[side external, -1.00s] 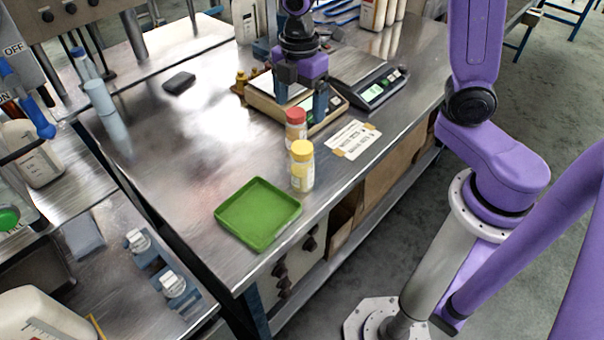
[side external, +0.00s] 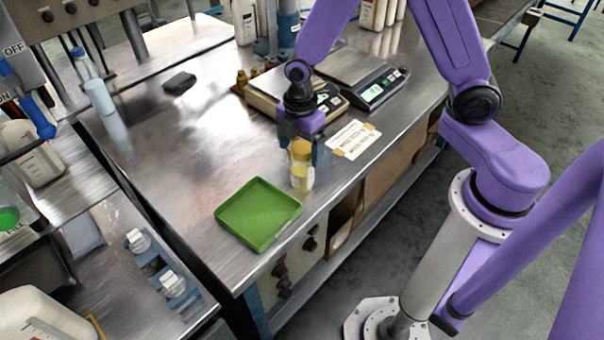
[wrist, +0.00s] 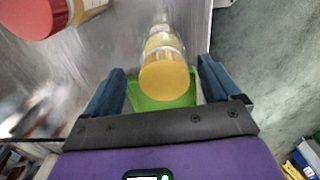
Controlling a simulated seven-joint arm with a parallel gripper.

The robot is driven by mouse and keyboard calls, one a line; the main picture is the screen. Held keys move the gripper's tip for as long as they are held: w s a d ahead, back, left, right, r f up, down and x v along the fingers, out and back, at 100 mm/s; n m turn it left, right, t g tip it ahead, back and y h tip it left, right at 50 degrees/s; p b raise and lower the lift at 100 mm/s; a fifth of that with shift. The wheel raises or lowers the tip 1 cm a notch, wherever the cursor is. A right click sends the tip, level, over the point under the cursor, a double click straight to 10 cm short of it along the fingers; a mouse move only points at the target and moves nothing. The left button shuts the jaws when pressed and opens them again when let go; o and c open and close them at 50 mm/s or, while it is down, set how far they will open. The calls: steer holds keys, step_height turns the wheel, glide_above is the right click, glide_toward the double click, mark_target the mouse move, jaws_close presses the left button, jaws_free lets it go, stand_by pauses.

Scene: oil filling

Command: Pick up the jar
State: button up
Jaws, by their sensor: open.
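The jar with a yellow cap (side external: 302,178) stands upright on the metal table, near its front edge. In the wrist view its yellow cap (wrist: 165,80) shows between my two blue fingers. My gripper (side external: 299,150) is open above this jar, with its fingers at about cap height; I cannot tell whether they touch it. A second jar with a red cap (wrist: 45,15) shows at the top left of the wrist view. In the side view my gripper hides it.
A green tray (side external: 258,214) lies just left of the yellow-capped jar. A paper label sheet (side external: 353,139) and two scales, one with a lit display (side external: 375,91), are behind and right. The table's left part is mostly clear, with a small black object (side external: 180,82).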

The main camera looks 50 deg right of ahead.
mark_target(302, 162)
steer(key=f, duration=0.3)
steer(key=shift+s+d+f, duration=0.1)
steer(key=shift+s+f, duration=0.05)
steer(key=shift+s, duration=0.1)
steer(key=shift+f, duration=0.8)
steer(key=c, duration=1.2)
steer(key=shift+r, duration=0.2)
